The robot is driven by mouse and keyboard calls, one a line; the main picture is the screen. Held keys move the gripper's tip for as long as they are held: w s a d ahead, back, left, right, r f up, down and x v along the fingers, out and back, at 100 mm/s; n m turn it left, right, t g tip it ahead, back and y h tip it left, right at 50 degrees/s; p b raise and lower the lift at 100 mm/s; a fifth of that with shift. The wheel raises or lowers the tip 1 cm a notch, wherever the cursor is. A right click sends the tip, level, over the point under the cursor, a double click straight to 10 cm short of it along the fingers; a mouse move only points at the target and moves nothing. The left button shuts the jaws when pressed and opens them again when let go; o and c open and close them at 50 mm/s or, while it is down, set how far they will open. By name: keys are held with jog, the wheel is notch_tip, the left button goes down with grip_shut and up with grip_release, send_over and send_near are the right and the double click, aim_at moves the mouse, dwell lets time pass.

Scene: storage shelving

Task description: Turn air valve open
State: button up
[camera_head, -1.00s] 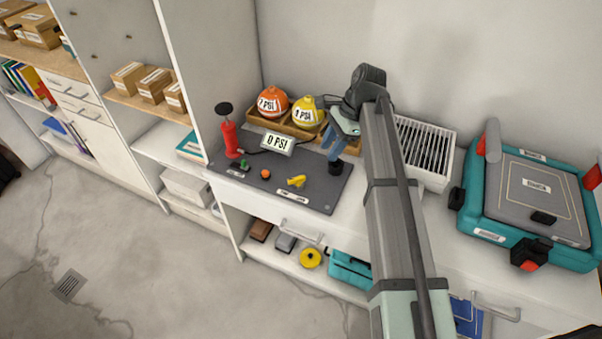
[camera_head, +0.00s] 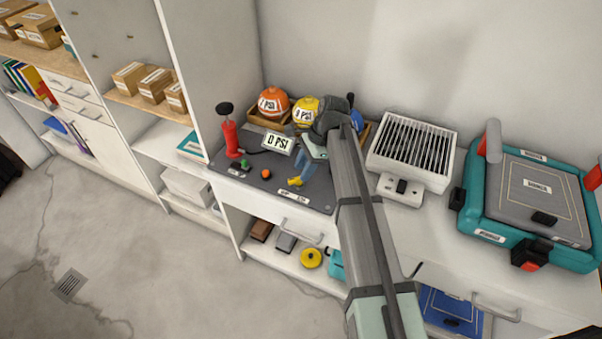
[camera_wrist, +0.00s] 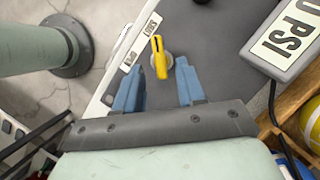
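The air valve is a small yellow lever (camera_head: 295,181) on the dark grey panel (camera_head: 228,178) on the counter. In the wrist view the yellow lever (camera_wrist: 159,57) stands just beyond my fingertips, roughly midway between them. My gripper (camera_wrist: 157,82) has its two blue fingers spread apart with nothing between them. In the head view my gripper (camera_head: 305,176) is over the panel, close to the lever and partly overlapping it. I cannot tell the exact height gap. Labels (camera_wrist: 130,57) lie beside the valve; their text is hard to read.
A "0 PSI" display (camera_head: 279,142) stands behind the valve, near my gripper. A red pump (camera_head: 231,139), a green button (camera_head: 245,164) and an orange button (camera_head: 266,174) are to the left. Orange (camera_head: 272,103) and yellow (camera_head: 306,110) balls sit in a wooden tray behind.

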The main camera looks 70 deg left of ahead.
aim_at(297, 181)
jog(key=shift+x, duration=1.35)
jog(key=shift+c, duration=0.3)
grip_shut()
